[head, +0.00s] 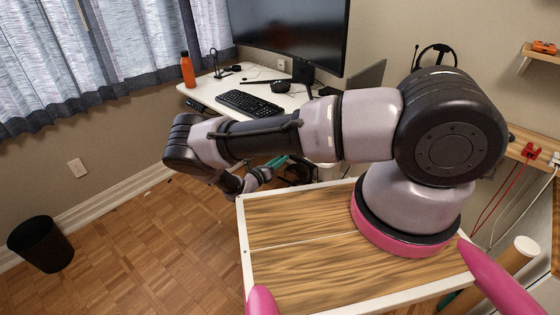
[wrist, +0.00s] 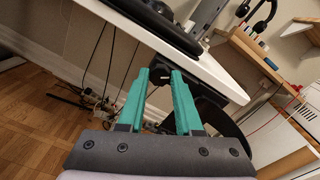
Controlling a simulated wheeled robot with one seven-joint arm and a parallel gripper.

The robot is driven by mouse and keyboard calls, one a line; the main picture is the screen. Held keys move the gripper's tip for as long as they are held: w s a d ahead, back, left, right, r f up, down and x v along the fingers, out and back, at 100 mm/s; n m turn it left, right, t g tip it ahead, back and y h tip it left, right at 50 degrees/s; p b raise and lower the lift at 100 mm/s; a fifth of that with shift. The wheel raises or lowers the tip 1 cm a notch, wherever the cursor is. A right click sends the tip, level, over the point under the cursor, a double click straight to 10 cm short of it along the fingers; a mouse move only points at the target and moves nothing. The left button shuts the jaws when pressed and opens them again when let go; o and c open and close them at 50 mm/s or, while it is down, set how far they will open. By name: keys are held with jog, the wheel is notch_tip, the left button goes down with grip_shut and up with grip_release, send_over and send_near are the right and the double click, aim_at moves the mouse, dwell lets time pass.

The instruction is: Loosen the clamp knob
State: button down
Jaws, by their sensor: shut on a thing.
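My gripper (wrist: 160,76) has teal fingers that reach up to the underside of the white desk (wrist: 218,76) near its edge. Its fingertips are shut on a small black part, the clamp knob (wrist: 158,73), which is mostly hidden between them. Dark clamp or bracket parts sit just behind the fingertips, under the desk top; their outline is hard to tell. In the head view my gripper (head: 278,161) shows only as a bit of teal below my arm, and the knob is hidden there.
Cables (wrist: 108,62) hang under the desk at left. On the desk are a keyboard (head: 248,103), an orange bottle (head: 187,70) and a large monitor (head: 290,32). A black bin (head: 40,244) stands on open wooden floor at left. A shelf with red clamps (head: 530,150) is at right.

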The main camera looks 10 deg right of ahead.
dwell(0.4)
jog(key=c, duration=0.6)
grip_release()
jog(key=v, duration=1.1)
